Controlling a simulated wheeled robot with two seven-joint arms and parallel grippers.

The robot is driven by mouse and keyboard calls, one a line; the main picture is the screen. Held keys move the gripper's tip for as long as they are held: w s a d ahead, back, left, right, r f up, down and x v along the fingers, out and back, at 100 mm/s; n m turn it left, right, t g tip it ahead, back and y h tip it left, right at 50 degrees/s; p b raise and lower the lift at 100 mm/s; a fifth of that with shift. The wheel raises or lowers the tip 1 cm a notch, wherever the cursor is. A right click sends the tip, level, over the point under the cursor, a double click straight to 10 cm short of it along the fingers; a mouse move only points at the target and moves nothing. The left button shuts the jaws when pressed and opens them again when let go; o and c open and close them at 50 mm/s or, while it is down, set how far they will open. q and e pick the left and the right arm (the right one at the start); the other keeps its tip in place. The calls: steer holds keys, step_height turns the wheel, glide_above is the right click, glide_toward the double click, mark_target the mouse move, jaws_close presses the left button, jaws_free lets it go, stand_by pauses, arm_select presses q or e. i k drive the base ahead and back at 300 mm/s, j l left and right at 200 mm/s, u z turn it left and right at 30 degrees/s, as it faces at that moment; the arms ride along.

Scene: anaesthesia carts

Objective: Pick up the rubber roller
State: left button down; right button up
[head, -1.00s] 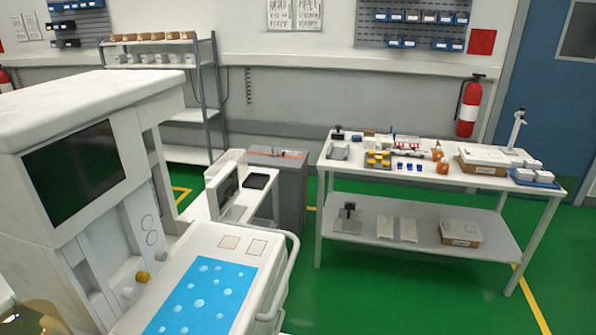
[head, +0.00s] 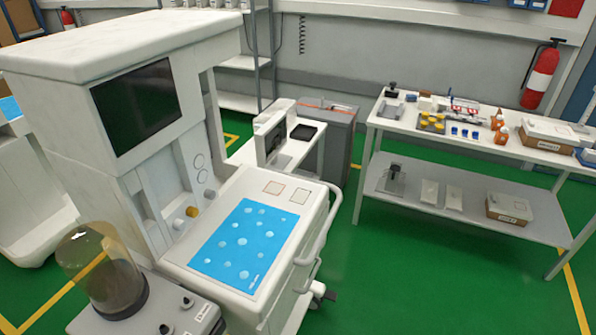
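I cannot make out a rubber roller for certain in the head view. Many small items stand on the white workbench (head: 425,128) at the right, too small to identify surely. Among them are a small black-topped item (head: 392,88) at its left end, a tray with yellow round pieces (head: 431,123), several small blue pieces (head: 455,132) and orange-and-white bottles (head: 500,132). Neither of my grippers is in view.
A large white anaesthesia cart (head: 130,50) with a blue dotted pad (head: 243,240) fills the left and middle. A clear dome (head: 100,270) stands at front left. Green floor (head: 400,270) is clear before the workbench.

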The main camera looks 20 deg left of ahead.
mark_target(391, 92)
steer(key=i+l+u, duration=0.45)
steer(key=i+l, duration=0.6)
steer(key=l, duration=0.15)
